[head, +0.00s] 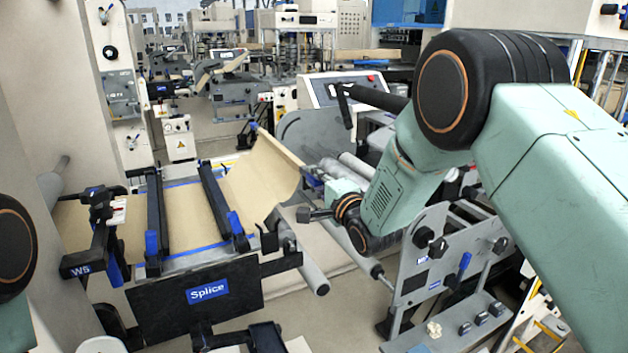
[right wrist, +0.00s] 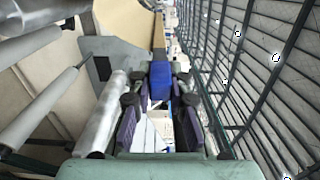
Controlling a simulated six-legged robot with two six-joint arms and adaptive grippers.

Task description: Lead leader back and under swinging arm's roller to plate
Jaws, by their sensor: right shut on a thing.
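The tan kraft leader (head: 262,180) lies over the splice table and curves up at its right edge. My right gripper (head: 312,180) is at that raised edge, reaching in from the right. In the right wrist view, its fingers (right wrist: 159,100) are closed on a blue tab (right wrist: 160,80) in line with the edge of the tan sheet (right wrist: 125,18). A silver roller (right wrist: 108,112) lies just left of the fingers; which roller belongs to the swinging arm is unclear. A grey upright plate (head: 425,262) with black knobs stands right of the splice table. My left gripper is out of view.
The splice table (head: 205,292) carries two black clamp bars (head: 214,200). A grey roller (head: 310,268) sticks out at its right end. In the right wrist view, more rollers (right wrist: 42,107) lie at left and a dark mesh fence (right wrist: 260,70) stands at right.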

